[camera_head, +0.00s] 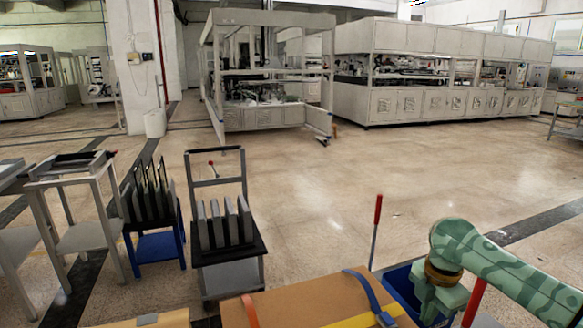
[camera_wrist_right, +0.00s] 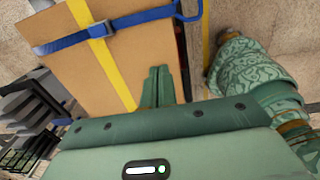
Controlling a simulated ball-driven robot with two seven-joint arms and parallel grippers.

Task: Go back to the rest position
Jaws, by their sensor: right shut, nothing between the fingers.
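My right arm, green and patterned, comes in at the lower right of the head view. Its gripper (camera_head: 436,303) points downward there, beside the right end of a cardboard box. In the right wrist view the two green fingers of the gripper (camera_wrist_right: 158,72) lie together, shut and empty, with the box behind them. I cannot tell how far the fingertips are from the box. My left arm and gripper are not in view.
The cardboard box (camera_head: 300,306) has a blue strap (camera_head: 370,297) and a yellow strap. A blue bin (camera_head: 400,284) and a red-handled lever (camera_head: 377,212) stand near my right arm. Carts with upright panels (camera_head: 228,218) stand at left. The middle floor is clear.

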